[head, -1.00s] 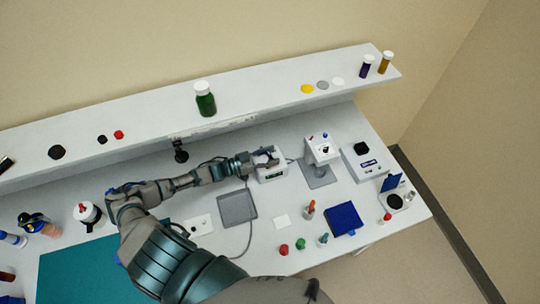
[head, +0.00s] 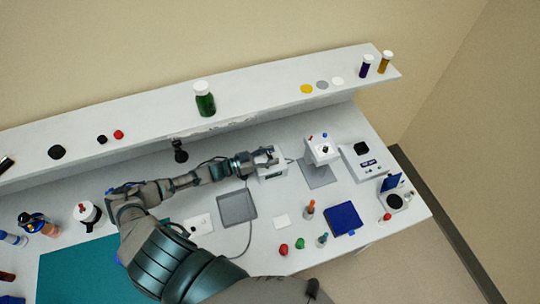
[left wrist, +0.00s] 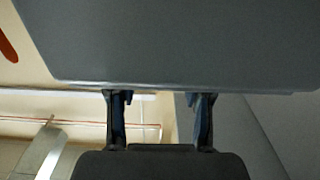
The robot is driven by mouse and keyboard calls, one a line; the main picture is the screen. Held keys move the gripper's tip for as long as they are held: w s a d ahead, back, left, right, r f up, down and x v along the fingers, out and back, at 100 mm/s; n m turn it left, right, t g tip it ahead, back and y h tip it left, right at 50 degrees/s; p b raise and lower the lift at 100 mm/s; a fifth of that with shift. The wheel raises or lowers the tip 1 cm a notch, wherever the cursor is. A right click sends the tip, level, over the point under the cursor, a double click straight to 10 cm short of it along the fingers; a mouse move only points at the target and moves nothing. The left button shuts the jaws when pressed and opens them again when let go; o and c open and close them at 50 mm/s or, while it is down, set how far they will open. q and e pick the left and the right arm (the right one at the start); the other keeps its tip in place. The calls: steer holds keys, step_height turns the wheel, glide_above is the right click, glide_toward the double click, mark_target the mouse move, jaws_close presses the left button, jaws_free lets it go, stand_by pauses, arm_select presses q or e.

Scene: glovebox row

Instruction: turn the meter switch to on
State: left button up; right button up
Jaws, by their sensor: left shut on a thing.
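The meter (head: 272,174) is a small white box with a dark front strip, standing on the bench right of the middle in the head view. My left gripper (head: 268,158) reaches over its top from the left and is shut at it. The switch itself is hidden by the fingers, so its setting cannot be read. In the left wrist view a large grey face (left wrist: 180,45) fills the top, and my left gripper (left wrist: 160,110) has its two fingers running up to its edge, a gap between them. The fingertips are hidden there. My right gripper does not show.
Right of the meter stand a white box on a grey plate (head: 318,172) and a white instrument (head: 362,160). A grey tray (head: 237,208), a white card (head: 281,222) and a blue pad (head: 343,218) lie in front. A shelf (head: 260,102) runs behind with a green bottle (head: 205,104).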

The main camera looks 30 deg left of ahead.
arm_select(q)
steer(key=shift+w+a+r, duration=0.1)
steer(key=shift+w+r, duration=0.1)
steer(key=shift+r, duration=0.15)
steer(key=o, duration=1.2)
steer(key=shift+c, duration=0.2)
steer(key=shift+f, duration=0.15)
steer(key=shift+s, duration=0.1)
steer(key=shift+f, duration=0.1)
steer(key=shift+s+a, duration=0.25)
steer(key=shift+s, duration=0.05)
steer(key=v, duration=1.1)
steer(key=shift+a, duration=0.15)
